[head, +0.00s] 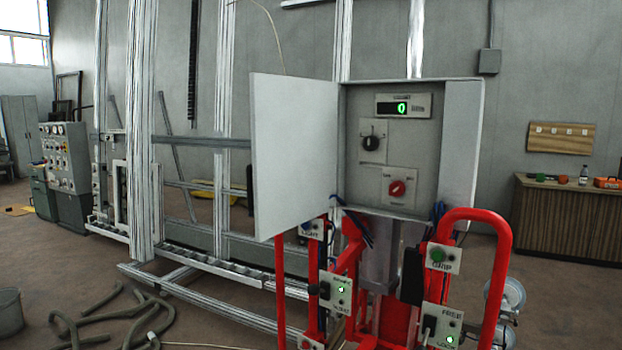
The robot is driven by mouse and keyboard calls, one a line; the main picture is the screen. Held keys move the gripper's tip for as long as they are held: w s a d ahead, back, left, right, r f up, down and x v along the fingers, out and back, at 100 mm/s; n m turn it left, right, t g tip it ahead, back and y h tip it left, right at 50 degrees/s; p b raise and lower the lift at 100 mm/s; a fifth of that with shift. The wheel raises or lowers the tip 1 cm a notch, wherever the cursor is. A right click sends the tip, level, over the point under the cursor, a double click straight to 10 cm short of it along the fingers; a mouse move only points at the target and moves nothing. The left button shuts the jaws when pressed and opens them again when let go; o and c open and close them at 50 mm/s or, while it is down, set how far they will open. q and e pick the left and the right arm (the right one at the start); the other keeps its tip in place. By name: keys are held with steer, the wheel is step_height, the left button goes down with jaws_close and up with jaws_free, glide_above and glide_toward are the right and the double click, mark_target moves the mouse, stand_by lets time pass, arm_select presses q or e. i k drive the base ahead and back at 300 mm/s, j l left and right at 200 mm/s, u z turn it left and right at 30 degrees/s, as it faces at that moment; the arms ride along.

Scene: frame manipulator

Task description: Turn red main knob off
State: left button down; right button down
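The red main knob (397,188) sits on a light plate low inside an open grey control box (428,152). Its pointer looks tilted, but the labels are too small to read. A black knob (370,143) is above it to the left. A small display (403,106) at the top shows a green digit. The box door (293,150) is swung open to the left. Neither of my grippers shows in the head view.
Below the box is a red tubular frame (505,245) with several switch plates, including a green button (437,255) and green lights. Metal framing stands behind left. Hoses (120,318) and a bucket (9,312) lie on the floor. A wooden cabinet (565,220) is at right.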

mark_target(398, 188)
steer(key=i+j+z, duration=0.15)
steer(key=z, duration=0.35)
steer(key=i+j+z, duration=0.2)
steer(key=z, duration=0.25)
steer(key=i+j+z, duration=0.15)
steer(key=j+z, duration=0.2)
steer(key=z, duration=0.15)
